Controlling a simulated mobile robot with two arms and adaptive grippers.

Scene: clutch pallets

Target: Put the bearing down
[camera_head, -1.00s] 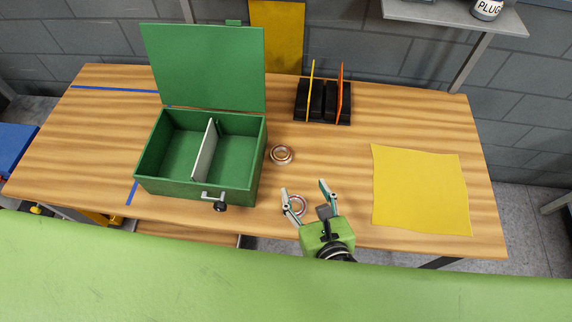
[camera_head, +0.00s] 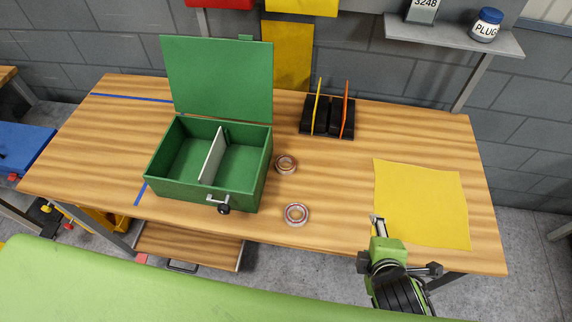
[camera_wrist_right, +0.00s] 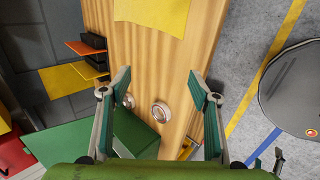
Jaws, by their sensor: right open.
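Two ring-shaped bearings lie flat on the wooden table. The nearer bearing (camera_head: 295,214) is close to the table's front edge and has a reddish ring inside its metal rim. The other bearing (camera_head: 286,165) lies behind it, beside the green box. In the right wrist view both show between my fingers: one bearing (camera_wrist_right: 161,112) and, to its left, another bearing (camera_wrist_right: 128,101). My right gripper (camera_head: 376,222) is open and empty, right of the bearings near the yellow sheet's front left corner. It also shows in the right wrist view (camera_wrist_right: 160,90). My left gripper is not in view.
An open green box (camera_head: 235,197) with a divider stands left of the bearings. A black rack (camera_head: 327,130) with yellow and orange plates stands behind. A yellow sheet (camera_head: 420,203) lies at the right. The tabletop between the bearings and the sheet is clear.

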